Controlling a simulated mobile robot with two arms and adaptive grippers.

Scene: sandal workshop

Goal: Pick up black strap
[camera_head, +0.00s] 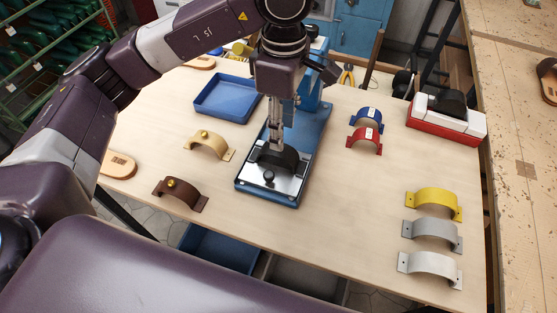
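The black strap (286,160) is an arched dark piece on the metal plate of a blue press (307,142) in the middle of the table. My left gripper (276,148) points straight down over the plate, its fingertips at the top of the strap's arch. The fingers look close together and partly cover the strap, so I cannot tell whether they grip it. The strap shows no clear lift from the plate. My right gripper is not in view.
A blue tray (203,108) lies behind left. Beige (220,147) and brown (185,192) straps lie left. Blue (370,115), red (370,134), yellow (437,198), grey (432,230) and white (430,263) straps lie right. A red-and-white box (467,127) stands back right.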

